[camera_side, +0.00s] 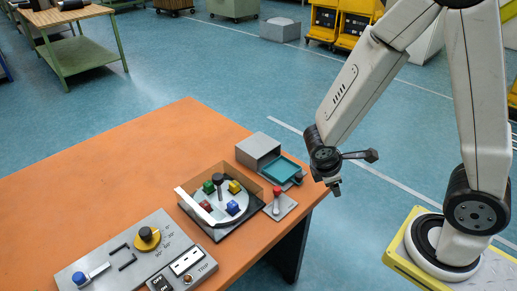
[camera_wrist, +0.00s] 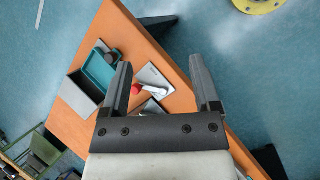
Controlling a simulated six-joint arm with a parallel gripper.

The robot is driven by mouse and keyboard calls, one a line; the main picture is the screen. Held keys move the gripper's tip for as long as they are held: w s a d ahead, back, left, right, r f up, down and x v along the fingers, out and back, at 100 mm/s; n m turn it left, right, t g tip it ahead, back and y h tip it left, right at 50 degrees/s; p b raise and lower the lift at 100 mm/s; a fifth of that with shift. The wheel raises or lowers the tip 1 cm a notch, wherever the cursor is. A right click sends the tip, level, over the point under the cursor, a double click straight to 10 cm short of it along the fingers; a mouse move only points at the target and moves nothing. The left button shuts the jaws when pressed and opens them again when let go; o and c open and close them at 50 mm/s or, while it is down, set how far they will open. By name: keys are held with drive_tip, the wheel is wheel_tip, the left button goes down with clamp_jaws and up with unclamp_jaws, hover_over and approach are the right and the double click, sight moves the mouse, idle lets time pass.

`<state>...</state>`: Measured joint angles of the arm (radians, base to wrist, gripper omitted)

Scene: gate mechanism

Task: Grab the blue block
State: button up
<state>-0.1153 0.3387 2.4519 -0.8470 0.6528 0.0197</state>
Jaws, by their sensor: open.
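The blue block (camera_side: 233,208) sits on a round light turntable inside a low-walled enclosure on the orange table. My gripper (camera_side: 335,191) is empty, at the right end of the table and well to the right of the blue block. In the wrist view its two fingers (camera_wrist: 165,82) are spread apart. The blue block is not visible in the wrist view.
A grey box with a teal drawer (camera_side: 284,170) stands behind the enclosure, and a red-knobbed lever (camera_side: 277,199) stands at its right. A curved white wall (camera_side: 190,205) borders the turntable's left side. A control panel (camera_side: 130,255) and a switch box (camera_side: 180,272) lie at the front.

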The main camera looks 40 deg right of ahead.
drive_tip(key=w+d+f+n+t+h, duration=0.2)
drive_tip(key=w+n+h, duration=0.2)
drive_tip(key=n, duration=0.3)
drive_tip(key=n+t+y, duration=1)
drive_tip(key=n+t, duration=0.2)
drive_tip(key=n, duration=0.7)
approach(234, 205)
drive_tip(key=x, duration=0.3)
drive_tip(key=shift+f, duration=0.1)
drive_tip(key=shift+x, duration=1.25)
drive_tip(key=shift+w, duration=0.15)
drive_tip(key=shift+x, duration=2.45)
